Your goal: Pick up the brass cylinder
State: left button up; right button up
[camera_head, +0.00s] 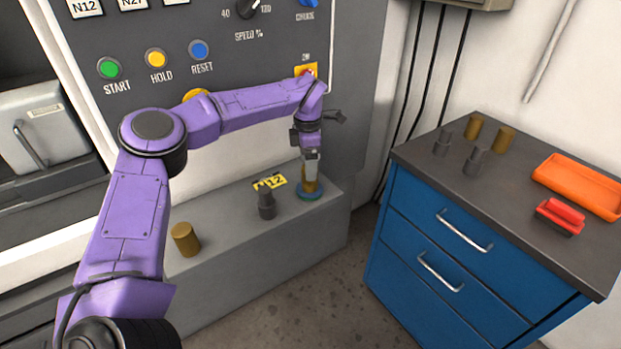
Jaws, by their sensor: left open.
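My left gripper (311,166) points down over the right end of the grey ledge and is open. Its fingers are at the top of an upright brass cylinder (310,186) that stands on a round blue base. The fingers partly hide this cylinder, and I cannot tell whether they touch it. Another brass cylinder (185,239) stands upright on the ledge further left, clear of the gripper. Two more brass cylinders, one behind (473,126) and one in front (504,140), stand on the blue cabinet's dark top. My right gripper is not in view.
A dark grey stepped part (266,203) stands on the ledge (225,262) beside a yellow number tag (270,183). The blue cabinet (470,252) holds two dark parts, an orange tray (580,186) and a red-topped item (561,216). A control panel (240,60) rises behind my arm.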

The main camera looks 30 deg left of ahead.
pick_arm(q)
jog(key=f, duration=0.2)
jog(key=f+p, duration=0.1)
jog(key=f, duration=0.2)
jog(key=shift+d+f, duration=0.3)
jog(key=shift+f, duration=0.05)
jog(key=shift+r, duration=0.1)
grip_shut()
